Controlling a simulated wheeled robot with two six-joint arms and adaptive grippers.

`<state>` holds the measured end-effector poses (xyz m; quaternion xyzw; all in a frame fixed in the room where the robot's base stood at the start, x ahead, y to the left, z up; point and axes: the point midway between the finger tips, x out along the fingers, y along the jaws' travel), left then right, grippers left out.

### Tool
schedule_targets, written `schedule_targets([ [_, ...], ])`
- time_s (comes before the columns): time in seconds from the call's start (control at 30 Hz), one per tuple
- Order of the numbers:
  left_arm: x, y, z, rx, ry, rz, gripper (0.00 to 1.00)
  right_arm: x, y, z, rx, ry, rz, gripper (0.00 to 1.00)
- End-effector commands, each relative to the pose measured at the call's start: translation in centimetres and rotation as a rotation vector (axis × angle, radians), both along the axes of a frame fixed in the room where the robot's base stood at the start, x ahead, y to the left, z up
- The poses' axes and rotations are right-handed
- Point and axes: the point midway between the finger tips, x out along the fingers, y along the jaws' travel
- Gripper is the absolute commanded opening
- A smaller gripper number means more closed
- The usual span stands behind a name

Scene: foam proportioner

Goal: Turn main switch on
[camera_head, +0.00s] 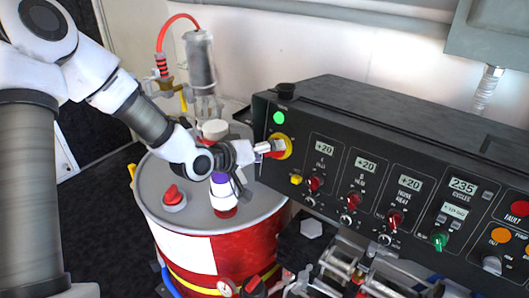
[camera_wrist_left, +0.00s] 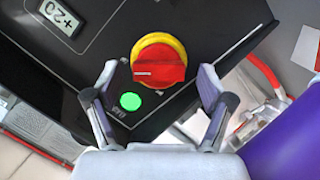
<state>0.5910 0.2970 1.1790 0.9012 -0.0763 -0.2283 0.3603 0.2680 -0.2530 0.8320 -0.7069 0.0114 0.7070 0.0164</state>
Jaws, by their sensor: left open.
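The main switch is a red rotary knob on a yellow round plate, at the left end of the black control panel. In the left wrist view the switch (camera_wrist_left: 158,64) shows whole, with a line mark on its knob. In the head view the switch (camera_head: 287,147) is partly hidden by my left gripper (camera_head: 268,147). In the left wrist view my left gripper (camera_wrist_left: 154,92) is open, with one finger on each side of the knob. Whether the fingers touch it I cannot tell. A green light (camera_head: 279,118) glows beside the switch. My right gripper is not in view.
The black control panel (camera_head: 420,130) carries several knobs and displays to the right. A red and white drum (camera_head: 185,250) stands below my left arm, with a red cap (camera_head: 173,195) on its lid. A clear cylinder with a red hose (camera_head: 200,60) stands behind.

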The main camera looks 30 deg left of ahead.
Motion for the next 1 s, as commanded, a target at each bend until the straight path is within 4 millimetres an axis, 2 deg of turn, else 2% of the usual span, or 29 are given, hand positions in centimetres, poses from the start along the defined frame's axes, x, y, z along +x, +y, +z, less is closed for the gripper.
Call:
schedule_targets([
  [0.13, -1.0, 0.5, 0.6, -0.005, -0.003, 0.005, 0.81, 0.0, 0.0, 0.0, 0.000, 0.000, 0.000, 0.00],
  [0.37, -4.6, 1.5, 2.0, -0.012, -0.003, 0.001, 0.81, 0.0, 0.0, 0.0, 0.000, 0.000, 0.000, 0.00],
  [0.5, -5.9, 2.2, 2.5, -0.008, -0.001, 0.009, 0.81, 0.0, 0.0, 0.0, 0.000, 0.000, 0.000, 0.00],
  [0.7, -6.7, 2.2, 2.6, -0.002, 0.001, -0.001, 0.81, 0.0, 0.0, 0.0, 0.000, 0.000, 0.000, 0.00],
  [1.0, -6.7, 2.3, 2.6, 0.000, 0.001, -0.001, 0.81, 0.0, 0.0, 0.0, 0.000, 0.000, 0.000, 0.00],
])
